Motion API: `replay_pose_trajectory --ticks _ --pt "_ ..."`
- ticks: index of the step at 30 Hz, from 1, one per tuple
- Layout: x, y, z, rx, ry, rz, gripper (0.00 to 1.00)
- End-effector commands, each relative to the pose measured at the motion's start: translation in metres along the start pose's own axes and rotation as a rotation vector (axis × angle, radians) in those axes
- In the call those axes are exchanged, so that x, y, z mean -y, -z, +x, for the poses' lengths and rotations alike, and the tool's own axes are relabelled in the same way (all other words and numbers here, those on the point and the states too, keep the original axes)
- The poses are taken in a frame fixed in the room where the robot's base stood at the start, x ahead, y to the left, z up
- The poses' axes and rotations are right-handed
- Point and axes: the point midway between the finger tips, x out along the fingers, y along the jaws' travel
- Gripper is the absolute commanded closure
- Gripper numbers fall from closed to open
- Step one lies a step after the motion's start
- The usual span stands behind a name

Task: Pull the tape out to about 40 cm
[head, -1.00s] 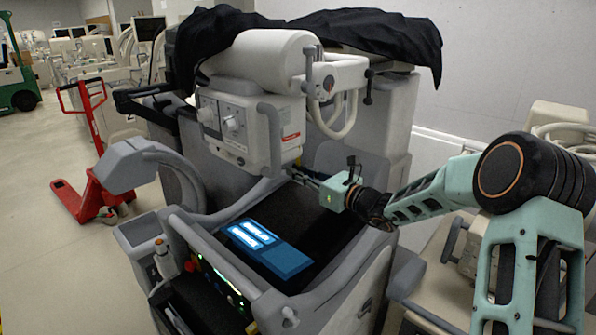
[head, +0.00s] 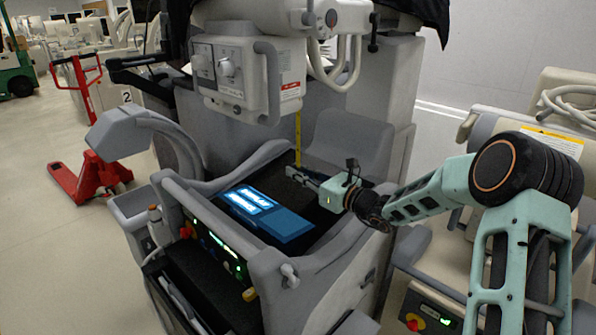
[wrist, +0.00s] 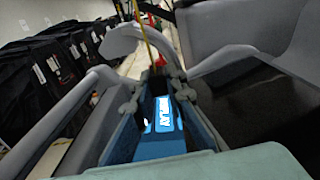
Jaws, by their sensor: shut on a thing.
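The tape (head: 298,137) is a thin yellow strip. In the head view it hangs nearly straight down from under the white machine head (head: 235,72) to my gripper (head: 289,173). My gripper is shut on the tape's lower end, above the cart's dark top. In the wrist view the tape (wrist: 145,35) runs from the top edge down to between my fingertips (wrist: 155,72). The tape's end is hidden between the fingers. The tape's upper outlet is hard to make out, and I cannot read any marks on the tape.
A blue panel with bright white lettering (head: 248,200) lies on the cart top, left of my gripper. The cart's grey side rail (head: 215,222) runs along the front left. A red pallet truck (head: 85,175) stands on the floor at left, with open floor around it.

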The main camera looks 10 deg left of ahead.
Motion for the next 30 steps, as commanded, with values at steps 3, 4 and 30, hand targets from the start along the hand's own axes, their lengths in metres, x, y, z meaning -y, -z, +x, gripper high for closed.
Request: replay_pose_trajectory --ticks 3,4,30 --pt "0.0 0.002 -0.001 -0.005 0.001 0.001 0.87" --pt "0.0 0.002 -0.001 -0.005 0.001 0.001 0.84" --pt "0.001 -0.001 -0.078 -0.002 0.004 0.0 0.7"
